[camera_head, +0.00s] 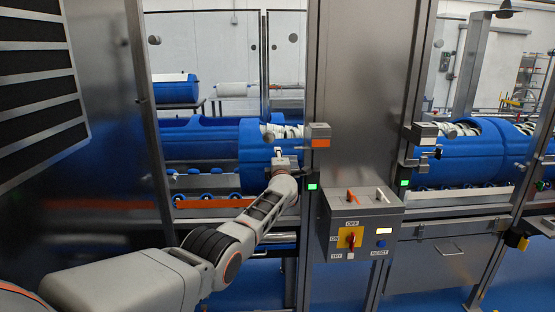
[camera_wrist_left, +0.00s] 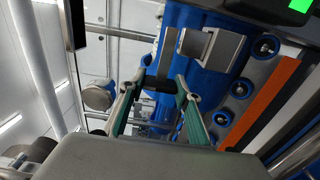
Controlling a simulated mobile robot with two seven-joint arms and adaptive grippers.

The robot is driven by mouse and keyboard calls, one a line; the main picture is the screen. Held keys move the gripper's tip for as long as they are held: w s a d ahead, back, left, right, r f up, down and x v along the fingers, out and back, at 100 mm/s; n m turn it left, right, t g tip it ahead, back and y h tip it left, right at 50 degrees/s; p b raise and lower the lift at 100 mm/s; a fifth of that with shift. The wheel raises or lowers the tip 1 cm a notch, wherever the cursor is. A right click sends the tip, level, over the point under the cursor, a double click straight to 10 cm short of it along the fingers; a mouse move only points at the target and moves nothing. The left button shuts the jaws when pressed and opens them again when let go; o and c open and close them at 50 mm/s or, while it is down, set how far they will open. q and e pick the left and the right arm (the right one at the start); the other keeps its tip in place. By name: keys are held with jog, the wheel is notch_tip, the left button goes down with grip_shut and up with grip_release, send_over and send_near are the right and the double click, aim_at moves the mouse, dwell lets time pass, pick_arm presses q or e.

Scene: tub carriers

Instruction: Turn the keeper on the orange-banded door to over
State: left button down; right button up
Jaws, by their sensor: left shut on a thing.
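The orange-banded door shows an orange strip (camera_head: 225,203) along its lower edge, left of the steel post in the head view. The orange strip also shows in the left wrist view (camera_wrist_left: 262,108). My left gripper (camera_head: 281,158) is at the door's edge, just left of that box. In the left wrist view its green-padded fingers (camera_wrist_left: 162,84) are shut on a dark bar, which looks like the keeper (camera_wrist_left: 158,82). The keeper's exact angle cannot be told. My right gripper is out of view.
A control box (camera_head: 360,225) with a red switch on a yellow plate stands low, right of my forearm. A second door with a grey latch box (camera_head: 424,133) is further right. Blue tubs (camera_head: 210,145) lie behind the doors. Steel posts flank the openings.

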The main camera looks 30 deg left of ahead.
pick_arm(q)
jog(key=c, duration=1.7)
grip_release()
jog(key=shift+d, duration=0.15)
jog(key=v, duration=1.2)
jog(key=shift+s+a, duration=0.1)
jog(key=shift+a, duration=0.1)
jog(key=shift+f, duration=0.1)
